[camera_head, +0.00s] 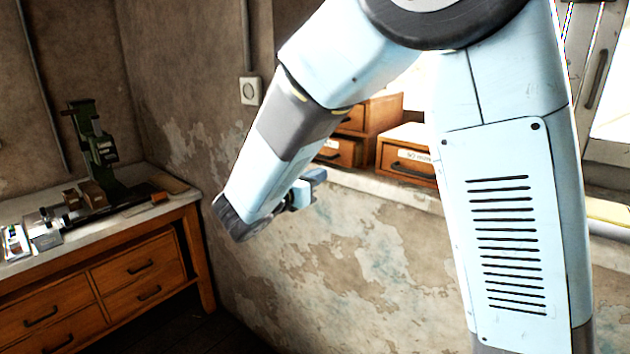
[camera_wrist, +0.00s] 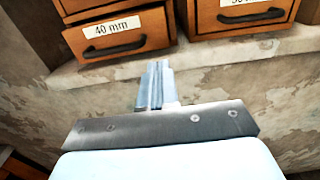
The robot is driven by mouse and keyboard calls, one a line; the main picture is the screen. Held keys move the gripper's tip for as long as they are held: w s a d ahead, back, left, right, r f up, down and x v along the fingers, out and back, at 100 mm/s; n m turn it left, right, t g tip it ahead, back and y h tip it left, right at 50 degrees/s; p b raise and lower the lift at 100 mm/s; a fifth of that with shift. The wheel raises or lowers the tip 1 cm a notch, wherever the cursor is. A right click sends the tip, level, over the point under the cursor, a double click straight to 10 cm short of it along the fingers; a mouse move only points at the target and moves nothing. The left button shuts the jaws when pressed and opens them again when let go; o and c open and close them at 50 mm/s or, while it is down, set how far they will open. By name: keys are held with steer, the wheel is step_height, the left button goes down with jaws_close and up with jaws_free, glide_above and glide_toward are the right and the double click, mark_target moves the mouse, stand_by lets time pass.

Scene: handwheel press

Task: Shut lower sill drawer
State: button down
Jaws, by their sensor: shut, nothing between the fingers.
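The lower sill drawer (camera_wrist: 150,28) has a wooden front, a dark handle and a "40 mm" label. It is at the upper left of the wrist view and appears to stick out a little from its small cabinet. It also shows in the head view (camera_head: 347,152), partly hidden behind my arm. My gripper (camera_wrist: 155,72) is shut and empty, its fingers together just below and to the right of the drawer front, apart from it. In the head view my gripper (camera_head: 316,177) is in front of the wall, below the sill.
A second wooden drawer box (camera_head: 408,158) stands to the right on the sill (camera_wrist: 225,52); its drawer front (camera_wrist: 240,15) is near my fingers. Peeling wall (camera_head: 350,260) lies below. A workbench (camera_head: 100,270) with a green press (camera_head: 92,145) stands at left.

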mark_target(346, 162)
steer(key=x, duration=0.9)
steer(key=shift+w+d, duration=0.15)
